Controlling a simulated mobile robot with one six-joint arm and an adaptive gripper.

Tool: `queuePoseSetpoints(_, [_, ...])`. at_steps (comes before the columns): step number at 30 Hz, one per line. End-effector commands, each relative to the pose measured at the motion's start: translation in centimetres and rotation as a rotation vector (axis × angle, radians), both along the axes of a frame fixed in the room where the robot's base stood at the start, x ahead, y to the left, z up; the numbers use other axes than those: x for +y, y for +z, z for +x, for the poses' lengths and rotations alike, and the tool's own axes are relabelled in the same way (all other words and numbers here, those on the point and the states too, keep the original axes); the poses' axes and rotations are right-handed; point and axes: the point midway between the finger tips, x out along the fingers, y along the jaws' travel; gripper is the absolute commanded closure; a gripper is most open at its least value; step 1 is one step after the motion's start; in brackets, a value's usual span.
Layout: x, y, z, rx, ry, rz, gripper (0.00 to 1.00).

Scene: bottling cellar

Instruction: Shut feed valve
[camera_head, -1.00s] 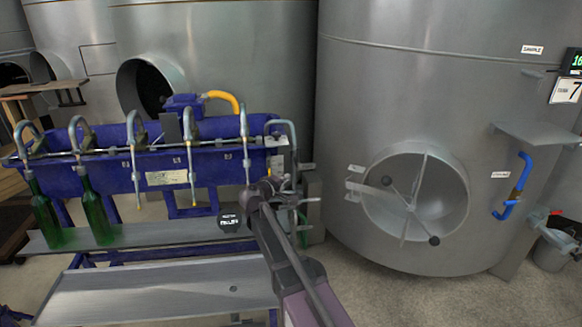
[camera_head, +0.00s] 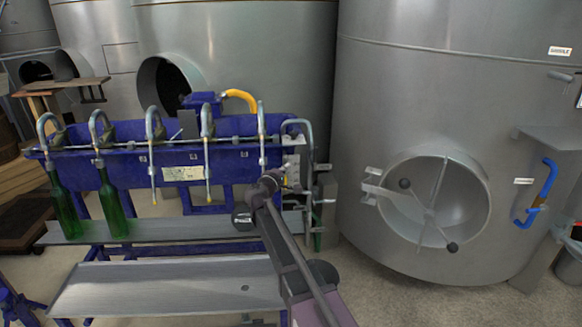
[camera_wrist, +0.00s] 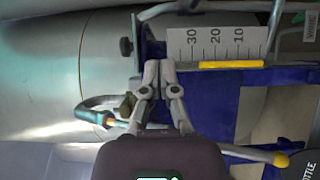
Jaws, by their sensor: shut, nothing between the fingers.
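My gripper (camera_head: 281,178) is in front of the right end of the blue bottle filler (camera_head: 185,160). In the wrist view its two fingers (camera_wrist: 166,66) are closed together and hold nothing. They point at the filler's end, just below a white scale plate (camera_wrist: 215,44) marked 30, 20, 10. Left of the fingers is a curved grey pipe with a brass fitting and a greenish end (camera_wrist: 104,117). A lever with a yellow tip (camera_wrist: 281,160) is at lower right. I cannot tell which part is the feed valve. The head view shows a small handle (camera_head: 325,200) there.
Two green bottles (camera_head: 112,205) stand under the left spouts. A large steel tank (camera_head: 400,110) with a round hatch and crossbar handle (camera_head: 428,215) stands close on the right. Some bare floor (camera_head: 375,300) lies in front of the tank.

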Motion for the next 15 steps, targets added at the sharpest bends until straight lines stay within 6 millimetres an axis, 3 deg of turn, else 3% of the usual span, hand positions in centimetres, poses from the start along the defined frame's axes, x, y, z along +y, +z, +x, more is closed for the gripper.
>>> queuePoseSetpoints(15, [-3.8, 0.0, 6.0, 0.0, -0.001, 0.0, 1.0])
